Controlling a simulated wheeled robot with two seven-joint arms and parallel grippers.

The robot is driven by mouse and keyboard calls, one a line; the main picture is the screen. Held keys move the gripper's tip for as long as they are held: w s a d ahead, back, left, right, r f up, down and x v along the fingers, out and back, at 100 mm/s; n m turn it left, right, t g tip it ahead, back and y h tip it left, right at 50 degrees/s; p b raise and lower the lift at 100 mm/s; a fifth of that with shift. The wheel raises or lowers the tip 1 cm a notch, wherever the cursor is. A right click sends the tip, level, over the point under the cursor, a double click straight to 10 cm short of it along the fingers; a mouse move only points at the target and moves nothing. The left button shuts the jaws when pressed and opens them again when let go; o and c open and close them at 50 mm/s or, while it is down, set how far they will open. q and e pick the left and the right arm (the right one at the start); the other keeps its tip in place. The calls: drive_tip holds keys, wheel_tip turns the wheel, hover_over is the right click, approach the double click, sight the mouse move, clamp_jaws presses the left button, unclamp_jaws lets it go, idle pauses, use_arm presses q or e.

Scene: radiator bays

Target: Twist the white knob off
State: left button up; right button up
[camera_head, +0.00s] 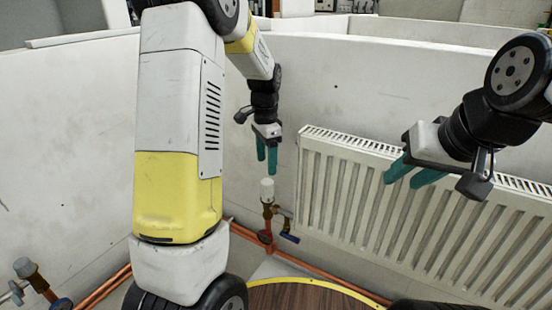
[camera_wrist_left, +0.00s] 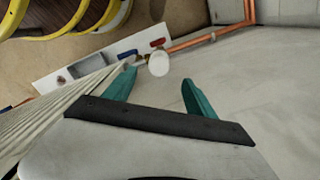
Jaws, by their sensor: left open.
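The white knob (camera_head: 267,187) sits upright on top of a brass valve (camera_head: 268,209) on the copper pipe, left of the radiator. My left gripper (camera_head: 266,166) points down just above the knob, open and empty. In the left wrist view the knob (camera_wrist_left: 158,63) shows as a pale round cap beyond the left gripper (camera_wrist_left: 159,76), in line with the gap between its teal fingers. I see no contact with it. My right gripper (camera_head: 402,183) is in front of the radiator, its teal fingers apart with nothing between them.
A white panel radiator (camera_head: 430,205) fills the right side. A blue lever (camera_head: 289,237) sticks out beside the valve. Copper pipes (camera_head: 106,286) run low along the wall. A second valve with a greyish cap (camera_head: 25,268) stands at the lower left. White walls (camera_head: 330,85) enclose the bay.

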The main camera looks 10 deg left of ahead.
sight(267, 190)
use_arm(q)
drive_tip(key=n, duration=0.2)
drive_tip(key=f+n, duration=0.1)
drive_tip(key=n, duration=0.5)
drive_tip(key=f+n, duration=0.1)
drive_tip(key=n, duration=0.2)
drive_tip(key=shift+s, duration=0.1)
drive_tip(key=n, duration=0.2)
drive_tip(key=f+n, duration=0.1)
drive_tip(key=n, duration=0.5)
drive_tip(key=shift+s+f+n, duration=0.1)
drive_tip(key=shift+f+n, duration=0.15)
drive_tip(key=shift+n, duration=0.05)
drive_tip(key=shift+d+f, duration=0.1)
drive_tip(key=shift+f, duration=0.4)
wheel_tip(267, 190, down, 7)
drive_tip(key=shift+r, duration=0.1)
